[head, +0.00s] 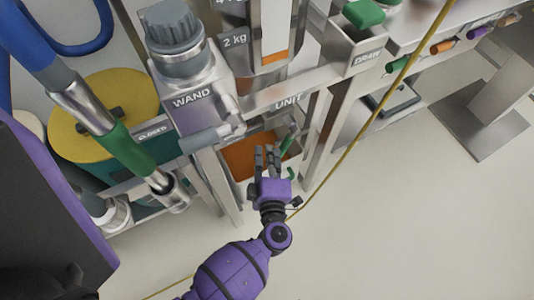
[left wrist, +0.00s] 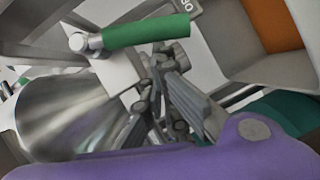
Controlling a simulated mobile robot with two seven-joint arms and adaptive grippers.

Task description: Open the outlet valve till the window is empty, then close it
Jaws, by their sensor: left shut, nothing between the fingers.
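My left gripper (head: 267,156) is purple with grey fingers, shut and empty, below the UNIT label. A green lever handle (head: 288,143) is just right of its fingertips. In the left wrist view the green lever (left wrist: 147,31) runs out from a metal pivot, and the gripper's fingers (left wrist: 160,62) are close below it; I cannot tell if they touch. The window (head: 273,32) beside the 2 kg mark is pale, with an orange band (head: 274,57) at its bottom. The part of the outlet behind the gripper is hidden. My right gripper is not in view.
The WAND box (head: 192,102) and a wand with a green grip (head: 128,150) stand left. A bin with orange inside (head: 240,160) is below. Metal frame posts flank the gripper. A yellow cord (head: 375,112) crosses the right. Clear floor (head: 400,230) lies lower right.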

